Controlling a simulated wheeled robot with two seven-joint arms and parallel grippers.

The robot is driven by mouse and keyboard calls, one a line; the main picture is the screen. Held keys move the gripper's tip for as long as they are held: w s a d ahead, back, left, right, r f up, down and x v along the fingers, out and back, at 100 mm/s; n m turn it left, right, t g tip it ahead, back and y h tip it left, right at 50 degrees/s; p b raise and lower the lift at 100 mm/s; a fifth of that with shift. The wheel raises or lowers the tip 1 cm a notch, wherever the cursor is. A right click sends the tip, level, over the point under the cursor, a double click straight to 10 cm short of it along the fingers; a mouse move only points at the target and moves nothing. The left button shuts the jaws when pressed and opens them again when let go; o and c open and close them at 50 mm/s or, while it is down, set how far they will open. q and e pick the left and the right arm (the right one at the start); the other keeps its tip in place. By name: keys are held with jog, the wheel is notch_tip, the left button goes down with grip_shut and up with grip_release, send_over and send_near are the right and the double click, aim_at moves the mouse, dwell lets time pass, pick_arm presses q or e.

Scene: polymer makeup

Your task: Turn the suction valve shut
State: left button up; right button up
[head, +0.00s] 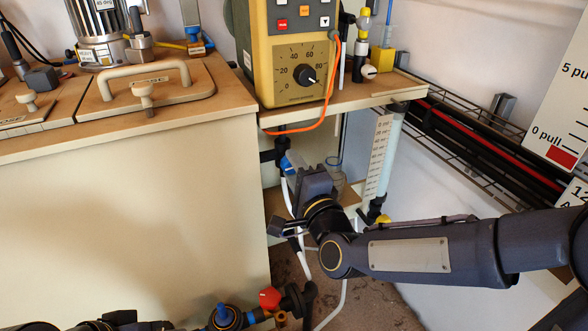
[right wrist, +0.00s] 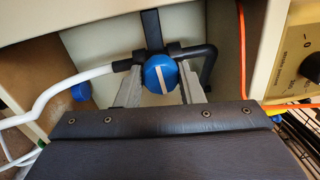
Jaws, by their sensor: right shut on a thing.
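The suction valve's blue round knob (right wrist: 161,73) has a pale stripe that runs nearly upright, slightly tilted, in the right wrist view. It sits on a black fitting with a white hose on its left and a black bent pipe on its right. My right gripper (right wrist: 161,88) is shut on the knob, one grey finger on each side. In the head view, a little of the blue knob (head: 289,162) shows below the shelf; my right gripper's body covers the area beside it, and its fingertips are hidden there. My left gripper is not clearly in view.
A yellow pump box (head: 292,55) with a dial stands on the shelf above. An orange cable (head: 318,124) hangs over the shelf edge. A cream cabinet (head: 130,220) stands left. A clear graduated tube (head: 389,150) hangs right. Low down are a red valve handle (head: 270,298) and piping.

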jog(key=shift+m, duration=0.6)
jog(key=o, duration=1)
jog(key=shift+p+v, duration=0.75)
jog(key=shift+v, duration=3.15)
